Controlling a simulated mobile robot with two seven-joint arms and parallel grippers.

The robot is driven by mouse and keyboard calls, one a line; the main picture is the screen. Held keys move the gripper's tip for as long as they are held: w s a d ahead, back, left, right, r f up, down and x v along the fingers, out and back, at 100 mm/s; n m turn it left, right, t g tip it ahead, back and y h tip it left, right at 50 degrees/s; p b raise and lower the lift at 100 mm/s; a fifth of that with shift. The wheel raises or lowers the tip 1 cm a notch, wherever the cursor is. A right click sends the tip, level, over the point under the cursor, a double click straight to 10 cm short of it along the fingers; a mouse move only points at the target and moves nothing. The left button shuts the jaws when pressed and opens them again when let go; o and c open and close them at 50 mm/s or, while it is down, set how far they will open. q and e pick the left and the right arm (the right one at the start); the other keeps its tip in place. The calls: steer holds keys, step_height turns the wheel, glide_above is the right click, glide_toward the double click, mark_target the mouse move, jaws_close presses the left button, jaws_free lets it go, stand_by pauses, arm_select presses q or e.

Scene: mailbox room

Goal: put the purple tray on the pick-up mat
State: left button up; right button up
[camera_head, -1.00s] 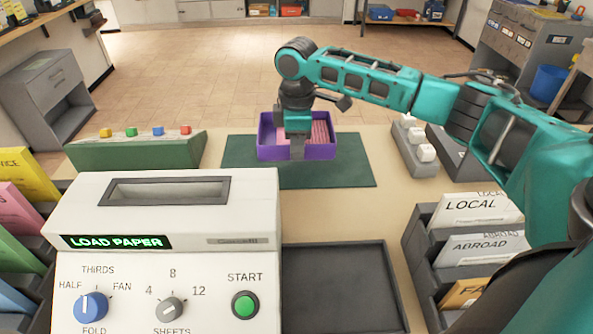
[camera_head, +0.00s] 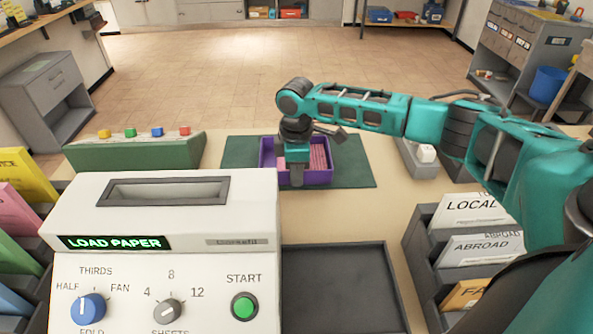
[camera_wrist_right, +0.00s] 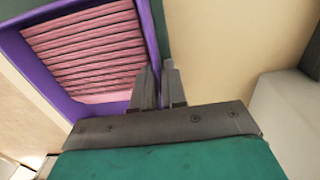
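The purple tray (camera_head: 318,179), with pink striped contents, is over the dark green mat (camera_head: 355,172) in the head view, near its front edge. I cannot tell whether it rests on the mat or hangs just above it. My right gripper (camera_head: 296,184) is at the tray's near wall. In the right wrist view, the fingers (camera_wrist_right: 159,88) straddle the wall of the tray (camera_wrist_right: 62,82), one on each side, and are shut on it. The fingers hide part of that wall. My left gripper is not in view.
A white folding machine (camera_head: 200,215) stands in front at left, with a dark empty tray (camera_head: 340,285) beside it. A green box with coloured buttons (camera_head: 140,153) is left of the mat. Letter sorters (camera_head: 470,225) stand at right. The mat's right part is bare.

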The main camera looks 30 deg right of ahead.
steer(key=o, duration=0.4)
steer(key=shift+r, duration=0.15)
step_height(320, 180, up, 12)
steer(key=shift+s+a+r+p, duration=0.1)
steer(key=shift+p, duration=0.3)
stand_by(0.4)
